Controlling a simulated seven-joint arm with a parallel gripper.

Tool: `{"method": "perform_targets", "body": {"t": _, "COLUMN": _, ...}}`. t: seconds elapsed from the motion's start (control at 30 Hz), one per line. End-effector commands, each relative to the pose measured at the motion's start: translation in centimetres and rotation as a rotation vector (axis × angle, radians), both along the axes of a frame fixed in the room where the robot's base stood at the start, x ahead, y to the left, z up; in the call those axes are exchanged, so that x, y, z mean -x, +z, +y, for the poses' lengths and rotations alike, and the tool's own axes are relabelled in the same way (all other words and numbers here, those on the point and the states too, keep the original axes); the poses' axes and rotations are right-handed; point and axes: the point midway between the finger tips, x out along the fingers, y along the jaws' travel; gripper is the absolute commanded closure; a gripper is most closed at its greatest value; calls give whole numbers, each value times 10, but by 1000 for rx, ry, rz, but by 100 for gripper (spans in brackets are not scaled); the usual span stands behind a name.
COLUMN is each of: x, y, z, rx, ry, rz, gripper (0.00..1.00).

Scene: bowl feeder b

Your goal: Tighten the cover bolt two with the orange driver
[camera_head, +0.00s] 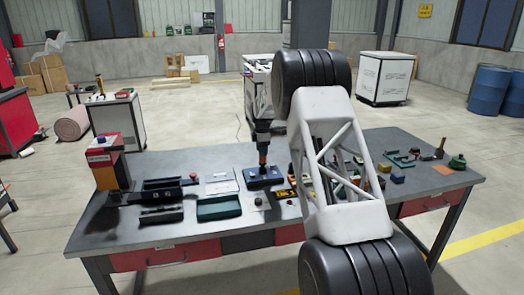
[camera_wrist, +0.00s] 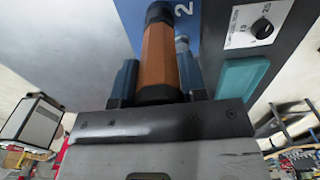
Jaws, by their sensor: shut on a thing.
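My gripper (camera_wrist: 158,85) is shut on the orange driver (camera_wrist: 160,60), whose orange handle with black ends stands between the two fingers in the wrist view. In the head view the orange driver (camera_head: 263,156) points down, roughly upright, over a blue block (camera_head: 262,177) on the table. The wrist view shows a blue surface (camera_wrist: 208,22) with a white "2" beside the driver, and a grey bolt-like part (camera_wrist: 182,45) next to the handle. The driver's tip is hidden in the wrist view. I cannot tell whether it touches the bolt.
A panel with a black dial (camera_wrist: 262,28) and a teal piece (camera_wrist: 243,75) lie right of the driver. Several small parts lie at the right.

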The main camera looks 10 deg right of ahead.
Motion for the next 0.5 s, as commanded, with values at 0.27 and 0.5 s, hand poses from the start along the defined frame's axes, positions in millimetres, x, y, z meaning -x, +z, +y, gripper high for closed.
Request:
{"method": "perform_targets", "body": {"t": 0.27, "x": 1, "y": -3, "z": 0, "rx": 0, "ry": 0, "rz": 3, "gripper": 89}}
{"method": "perform_targets", "body": {"t": 0.5, "x": 0, "y": 4, "z": 0, "rx": 0, "ry": 0, "rz": 2, "gripper": 89}}
